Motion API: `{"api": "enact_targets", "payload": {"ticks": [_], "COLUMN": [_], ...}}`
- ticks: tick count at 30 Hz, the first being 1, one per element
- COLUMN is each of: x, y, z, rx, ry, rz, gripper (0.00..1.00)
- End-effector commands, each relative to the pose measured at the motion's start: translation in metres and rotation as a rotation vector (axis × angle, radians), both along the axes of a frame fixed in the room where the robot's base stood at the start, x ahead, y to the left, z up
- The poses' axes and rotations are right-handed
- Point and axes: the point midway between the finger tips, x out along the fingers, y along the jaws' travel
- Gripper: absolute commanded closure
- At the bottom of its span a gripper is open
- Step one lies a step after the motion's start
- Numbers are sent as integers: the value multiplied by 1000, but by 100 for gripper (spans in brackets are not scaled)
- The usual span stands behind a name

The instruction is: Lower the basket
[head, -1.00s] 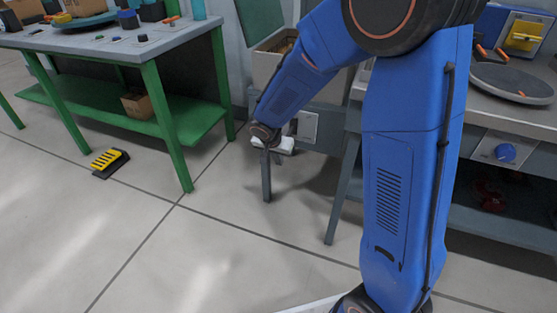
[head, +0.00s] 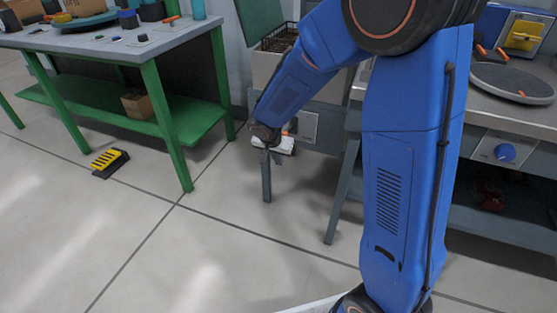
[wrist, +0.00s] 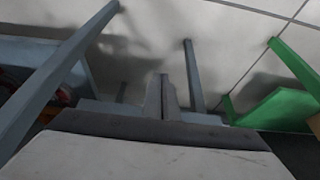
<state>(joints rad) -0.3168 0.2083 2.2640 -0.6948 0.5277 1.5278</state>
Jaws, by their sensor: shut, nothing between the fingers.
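A dark wire basket (head: 279,39) shows at the top of a pale grey tank or cabinet (head: 268,66) behind my arm. Its right side is hidden by my arm. A light control plate (head: 304,125) is on the front below, with a small orange part (head: 293,124) at its left edge, close above my gripper. My gripper (head: 278,158) is shut and empty, low in front of the cabinet. Its closed fingers also show in the wrist view (wrist: 161,96). I cannot tell whether it touches anything. The basket is not seen in the wrist view.
A green-legged table (head: 120,40) stands at the left, with a yellow-and-black pedal (head: 110,162) on the floor beside it. A grey bench (head: 510,115) with a round plate and a blue knob (head: 505,152) is at the right. The floor in front is clear.

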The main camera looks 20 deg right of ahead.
Motion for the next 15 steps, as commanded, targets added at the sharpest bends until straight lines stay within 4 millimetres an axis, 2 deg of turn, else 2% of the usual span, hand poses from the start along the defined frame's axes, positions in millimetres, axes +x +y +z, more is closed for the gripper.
{"api": "enact_targets", "payload": {"ticks": [7,15], "x": [-6,-22], "y": [5,18], "z": [19,66], "rx": [1,2], "ry": [-3,-5], "rz": [1,1], "gripper": [100,100]}}
